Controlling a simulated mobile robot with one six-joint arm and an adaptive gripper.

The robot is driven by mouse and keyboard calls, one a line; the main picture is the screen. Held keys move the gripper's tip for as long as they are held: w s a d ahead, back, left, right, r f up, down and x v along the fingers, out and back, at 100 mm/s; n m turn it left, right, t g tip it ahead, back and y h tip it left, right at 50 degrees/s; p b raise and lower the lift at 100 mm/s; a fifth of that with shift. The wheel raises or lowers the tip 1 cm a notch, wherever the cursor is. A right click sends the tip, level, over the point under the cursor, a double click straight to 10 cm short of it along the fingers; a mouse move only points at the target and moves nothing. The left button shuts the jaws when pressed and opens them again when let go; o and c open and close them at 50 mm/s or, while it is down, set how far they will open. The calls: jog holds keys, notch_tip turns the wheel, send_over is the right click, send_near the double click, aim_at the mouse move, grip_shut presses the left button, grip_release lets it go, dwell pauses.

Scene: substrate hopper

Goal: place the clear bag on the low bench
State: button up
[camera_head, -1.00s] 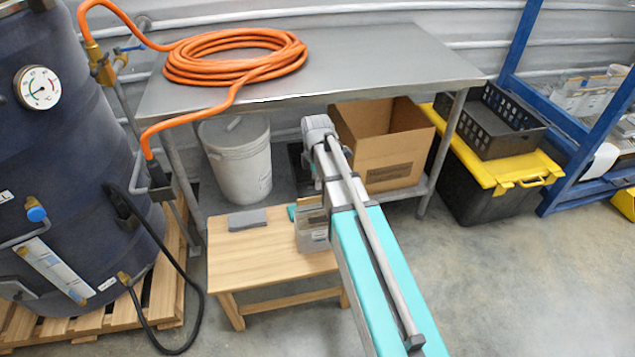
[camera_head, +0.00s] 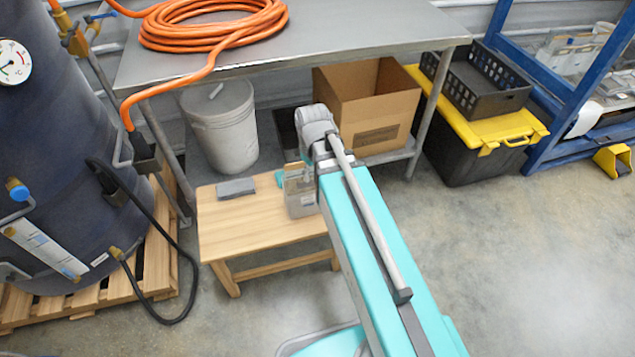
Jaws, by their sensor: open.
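The low bench (camera_head: 240,224) is a light wooden table in front of the steel table. The clear bag (camera_head: 301,200), see-through with a brownish upper part and a greyish lower part, appears upright over the right part of the bench top. My arm covers its right side, and I cannot see its base contact clearly. My teal and grey arm reaches in from the lower right, its grey joint just above and right of the bag.
A grey block (camera_head: 236,188) lies at the bench's back edge. Behind stand a white bucket (camera_head: 222,130), a cardboard box (camera_head: 380,110) and the steel table (camera_head: 350,35). A dark tank (camera_head: 60,150) on a pallet is at left.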

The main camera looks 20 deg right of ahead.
jog(key=s+m, duration=0.4)
jog(key=shift+m, duration=0.4)
